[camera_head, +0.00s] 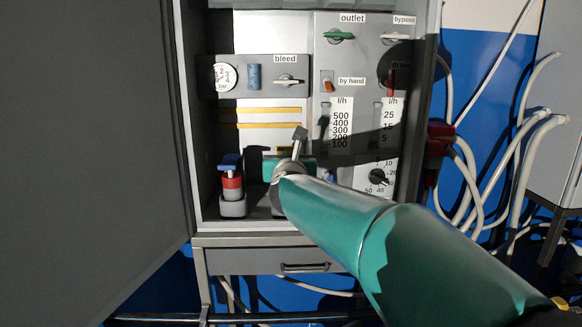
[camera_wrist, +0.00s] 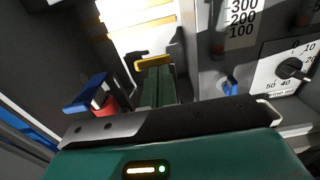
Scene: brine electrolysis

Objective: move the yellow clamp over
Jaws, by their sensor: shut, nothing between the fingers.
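I cannot clearly make out a yellow clamp. A short yellow piece (camera_wrist: 154,62) shows just beyond my fingertips in the wrist view, against the pale back wall of the cabinet; whether it is the clamp or a strip, I cannot tell. My gripper (camera_head: 300,134) is inside the cabinet, in front of the back wall. Its fingers (camera_wrist: 157,84) are shut with nothing between them. My arm hides part of the cabinet floor in the head view.
Two long yellow strips (camera_head: 268,110) cross the back wall. A red and blue device (camera_head: 232,184) stands in a grey holder left of my gripper. A gauge (camera_head: 225,77) and several valves sit above. The flow panel (camera_head: 362,140) is at right. An open door (camera_head: 85,150) bounds the left.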

